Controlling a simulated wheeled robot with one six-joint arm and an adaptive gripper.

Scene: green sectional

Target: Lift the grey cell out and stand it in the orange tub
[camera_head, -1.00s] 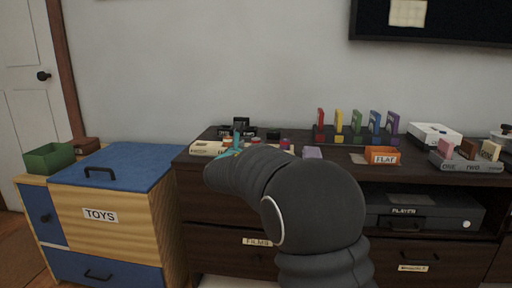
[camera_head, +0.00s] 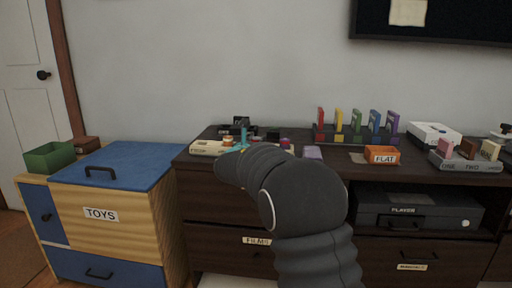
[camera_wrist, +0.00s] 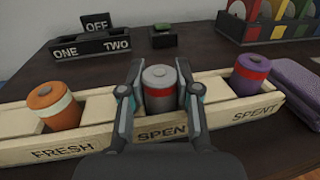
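The grey cell (camera_wrist: 159,92), with a red band at its top, stands upright in a slot of the cream rack (camera_wrist: 68,143), above a label reading SPENT. My gripper (camera_wrist: 160,84) has one finger on each side of the cell, very close to it; I cannot tell whether both touch. In the head view my gripper (camera_head: 241,142) is at the rack (camera_head: 207,148), and my arm hides part of it. The orange tub (camera_head: 382,158), labelled FLAT, is on the dresser top to the right of the rack.
An orange cell (camera_wrist: 55,107) and a purple cell (camera_wrist: 248,76) stand in the same rack. A folded purple cloth (camera_wrist: 295,90) lies right of it. Behind are a black ONE/TWO switch box (camera_wrist: 92,47) and a rack of coloured cases (camera_head: 356,135).

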